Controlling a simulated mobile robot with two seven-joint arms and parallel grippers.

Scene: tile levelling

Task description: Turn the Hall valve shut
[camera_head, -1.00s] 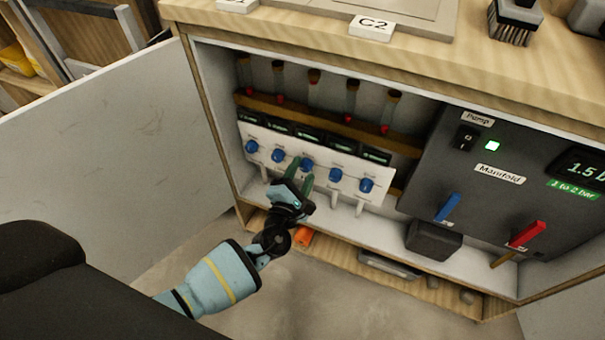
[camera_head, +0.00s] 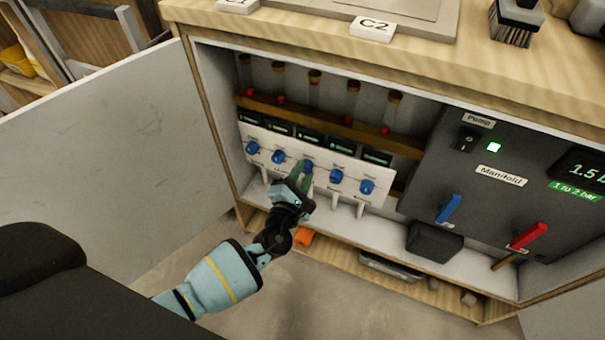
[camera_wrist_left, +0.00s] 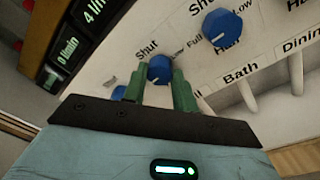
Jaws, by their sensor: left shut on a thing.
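A white panel (camera_head: 268,142) in the open cabinet carries a row of blue valve knobs. My left gripper (camera_head: 305,172) reaches up to the middle blue knob (camera_head: 309,165). In the left wrist view its green fingers (camera_wrist_left: 160,85) are shut on this knob (camera_wrist_left: 158,68), one on each side. "Shut" is printed above the knob. The name below it is mostly covered by a finger; only its end, "ll", shows. The neighbouring valve is labelled Bath (camera_wrist_left: 240,75), with Dining beyond. The exact pointing of the held knob is hard to tell. My right gripper is not in view.
Glass tubes with red floats stand behind small dark flow displays (camera_head: 310,139). A manifold box (camera_head: 500,177) with a blue lever (camera_head: 449,208) and a red lever (camera_head: 529,236) is at right. The open white door (camera_head: 110,150) bounds the left side.

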